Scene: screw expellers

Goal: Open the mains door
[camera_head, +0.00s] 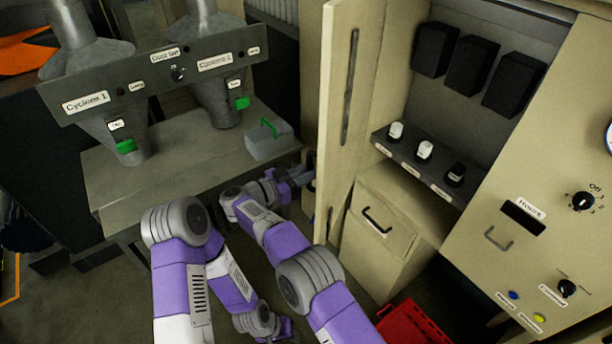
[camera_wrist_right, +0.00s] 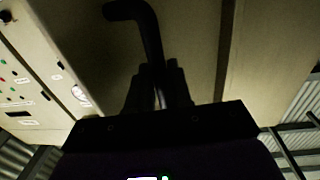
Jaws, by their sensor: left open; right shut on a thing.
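The mains door (camera_head: 373,60) is the tall cream cabinet door, standing swung open with its inner face and a dark vertical strip visible in the head view. Its outer face fills much of the right wrist view (camera_wrist_right: 90,50). My right gripper (camera_head: 304,173) is at the door's outer side, shut on the black bent handle (camera_wrist_right: 150,35), which rises between its fingers in the wrist view. My left gripper (camera_head: 286,328) is low at the bottom of the head view, away from the door, open; its fingertips are hard to make out.
Inside the cabinet are several black boxes (camera_head: 474,65) and a shelf (camera_head: 410,165) with knobs. A cream drawer unit (camera_head: 385,240) stands below. A red crate (camera_head: 410,325) is on the floor. A grey table (camera_head: 115,185) with cyclones stands left. A control panel (camera_head: 530,180) is right.

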